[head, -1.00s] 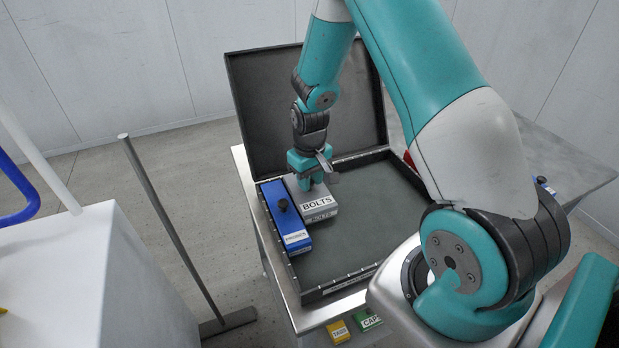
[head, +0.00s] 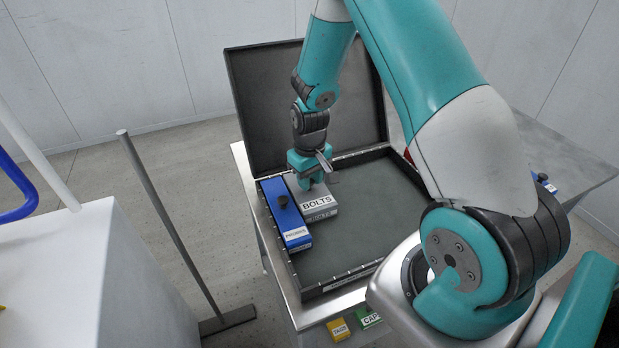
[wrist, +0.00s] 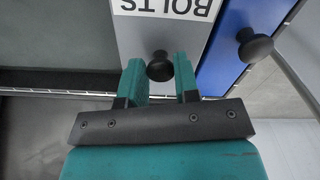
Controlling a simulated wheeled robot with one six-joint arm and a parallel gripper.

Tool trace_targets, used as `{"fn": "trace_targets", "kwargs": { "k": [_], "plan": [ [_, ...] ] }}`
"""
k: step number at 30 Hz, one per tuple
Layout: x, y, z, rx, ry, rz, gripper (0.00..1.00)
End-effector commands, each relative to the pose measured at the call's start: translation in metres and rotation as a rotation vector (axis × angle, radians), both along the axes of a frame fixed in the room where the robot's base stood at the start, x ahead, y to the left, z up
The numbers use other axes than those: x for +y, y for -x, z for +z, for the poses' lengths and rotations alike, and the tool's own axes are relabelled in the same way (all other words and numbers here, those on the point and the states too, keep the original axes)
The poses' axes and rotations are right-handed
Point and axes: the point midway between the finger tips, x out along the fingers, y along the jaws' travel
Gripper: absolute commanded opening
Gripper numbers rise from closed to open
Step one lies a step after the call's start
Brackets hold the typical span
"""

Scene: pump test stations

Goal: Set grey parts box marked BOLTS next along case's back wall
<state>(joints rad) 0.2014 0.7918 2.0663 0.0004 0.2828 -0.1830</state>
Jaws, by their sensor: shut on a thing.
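The grey parts box marked BOLTS (head: 319,209) is inside the open black case (head: 352,287), near its back wall and beside the blue box marked PROBES (head: 291,226). My gripper (head: 308,181) is over the back of the grey box and shut on its dark knob. In the wrist view the gripper fingers (wrist: 160,80) stand on either side of the knob on the grey box (wrist: 200,40). The blue box (wrist: 235,40) with its own black knob is close alongside on the right there. The underside of the grey box is hidden.
The case's lid (head: 300,95) stands raised behind. The case floor to the right of the grey box is clear. A yellow TAGS box (head: 338,329) and a green CAPS box (head: 368,318) are in front of the case. A grey pole (head: 170,220) stands left.

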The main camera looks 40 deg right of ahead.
Motion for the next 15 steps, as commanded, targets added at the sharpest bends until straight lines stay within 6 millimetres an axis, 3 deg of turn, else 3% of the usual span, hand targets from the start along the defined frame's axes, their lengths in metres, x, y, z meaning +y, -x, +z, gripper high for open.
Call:
{"fn": "trace_targets", "kwargs": {
  "k": [12,13,15],
  "plan": [
    [-0.0001,-0.0002,-0.0012,-0.001,0.0,0.0,0.0],
    [-0.0001,-0.0002,-0.0012,-0.001,0.0,0.0,0.31],
    [-0.0001,-0.0002,-0.0012,0.0,0.0,0.0,0.47]
  ]
}}
